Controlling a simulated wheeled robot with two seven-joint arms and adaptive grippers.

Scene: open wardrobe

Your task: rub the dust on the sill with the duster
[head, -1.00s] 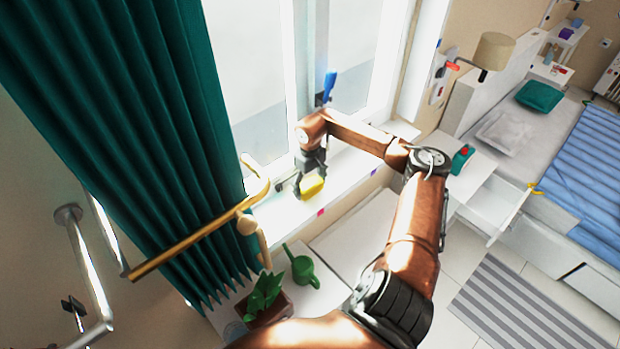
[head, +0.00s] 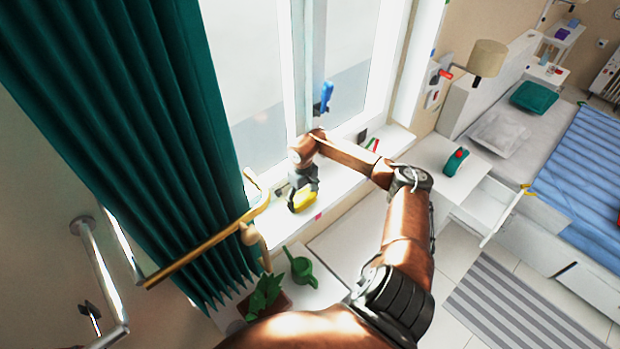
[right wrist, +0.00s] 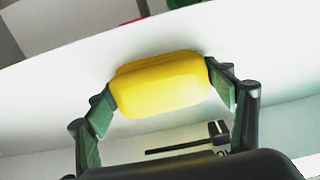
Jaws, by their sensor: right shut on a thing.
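My right gripper (head: 303,196) is over the white window sill (head: 345,180), shut on the yellow duster (head: 304,204). In the right wrist view the duster (right wrist: 163,85) sits between the two green-padded fingers, with the white sill surface behind it. I cannot tell whether the duster touches the sill. No dust can be made out on the sill; the arm and duster hide part of it. My left gripper is not in view.
A green curtain (head: 130,130) and a gold rod (head: 205,245) are left of the gripper. A blue window handle (head: 326,96) is above. Small coloured items (head: 372,145) lie on the sill to the right. A green watering can (head: 302,268) and a plant (head: 264,295) stand below.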

